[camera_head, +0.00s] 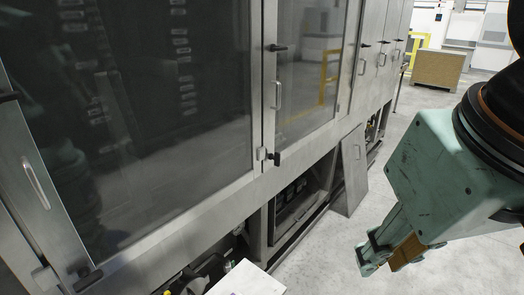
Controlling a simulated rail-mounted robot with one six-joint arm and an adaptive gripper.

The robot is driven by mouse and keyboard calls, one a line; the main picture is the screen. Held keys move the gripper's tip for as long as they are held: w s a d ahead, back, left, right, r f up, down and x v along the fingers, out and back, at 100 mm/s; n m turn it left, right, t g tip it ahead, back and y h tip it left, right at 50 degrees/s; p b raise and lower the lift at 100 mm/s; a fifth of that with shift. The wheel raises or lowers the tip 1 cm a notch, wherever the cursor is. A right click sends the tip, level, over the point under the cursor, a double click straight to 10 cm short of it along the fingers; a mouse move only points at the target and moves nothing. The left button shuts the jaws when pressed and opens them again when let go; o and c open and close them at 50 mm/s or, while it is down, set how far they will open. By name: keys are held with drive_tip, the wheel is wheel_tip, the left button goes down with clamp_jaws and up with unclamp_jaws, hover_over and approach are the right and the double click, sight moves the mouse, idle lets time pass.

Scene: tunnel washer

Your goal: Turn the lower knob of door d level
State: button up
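No door lettering is readable, so I cannot tell which door is d. A glazed cabinet door (310,75) in the middle has a black upper knob (278,47), lying about level. Its black lower knob (276,160) points mostly downward, beside a small metal catch (262,153). My gripper (386,256) hangs at the lower right, apart from the doors and touching no knob. Its finger gap is unclear from this angle.
An open lower panel (353,170) stands out from the cabinet base. A white panel (246,280) juts out at the bottom, with dark machinery near it. Grey floor lies clear at right; a brown crate (437,69) and yellow rail stand farther back.

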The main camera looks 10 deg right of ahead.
idle(0.3)
